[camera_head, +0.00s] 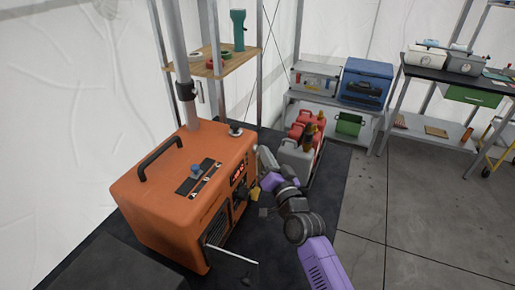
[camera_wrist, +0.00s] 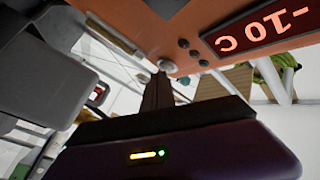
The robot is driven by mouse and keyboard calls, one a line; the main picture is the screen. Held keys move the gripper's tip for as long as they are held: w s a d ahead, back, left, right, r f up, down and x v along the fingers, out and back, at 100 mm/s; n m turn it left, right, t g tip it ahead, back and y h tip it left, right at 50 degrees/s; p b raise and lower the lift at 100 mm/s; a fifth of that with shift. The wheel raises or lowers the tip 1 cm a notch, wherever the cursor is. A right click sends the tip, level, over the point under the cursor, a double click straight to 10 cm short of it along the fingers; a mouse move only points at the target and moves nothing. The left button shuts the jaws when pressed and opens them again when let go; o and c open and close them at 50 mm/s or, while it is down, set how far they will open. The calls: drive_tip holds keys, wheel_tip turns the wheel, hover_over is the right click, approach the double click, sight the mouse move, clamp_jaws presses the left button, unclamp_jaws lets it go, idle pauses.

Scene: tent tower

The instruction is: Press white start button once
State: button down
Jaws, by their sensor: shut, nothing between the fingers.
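The orange machine (camera_head: 180,185) stands at the left, with its control face turned toward my arm. Its lit red display (camera_head: 238,173) also shows upside down in the wrist view (camera_wrist: 262,28), reading -10 C. A pale round button (camera_wrist: 167,66) sits on the orange panel in the wrist view, just beyond my fingertips. My gripper (camera_wrist: 160,76) is shut and empty, its dark fingers pointing at the panel beside this button. I cannot tell whether they touch it. In the head view my gripper (camera_head: 260,184) is close to the machine's front; the button cannot be made out there.
Several small dark knobs (camera_wrist: 195,54) lie near the pale button. Red and grey canisters (camera_head: 300,150) stand behind my gripper. A shelf (camera_head: 215,68) rises behind the machine. A blue case (camera_head: 366,82) and a workbench (camera_head: 455,72) stand at the back. The right floor is clear.

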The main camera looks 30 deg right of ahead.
drive_tip(key=shift+w+a, duration=0.1)
drive_tip(key=shift+w, duration=0.05)
idle(0.3)
drive_tip(key=shift+f, duration=0.1)
drive_tip(key=shift+s+d+b, duration=0.5)
drive_tip(key=shift+s+b, duration=0.25)
drive_tip(key=shift+b, duration=0.3)
drive_tip(key=shift+s+d+b, duration=0.7)
drive_tip(key=shift+s+b, duration=0.35)
drive_tip(key=shift+b, duration=0.3)
drive_tip(key=shift+s+d+b, duration=0.7)
drive_tip(key=shift+s+b, duration=0.35)
drive_tip(key=shift+b, duration=0.3)
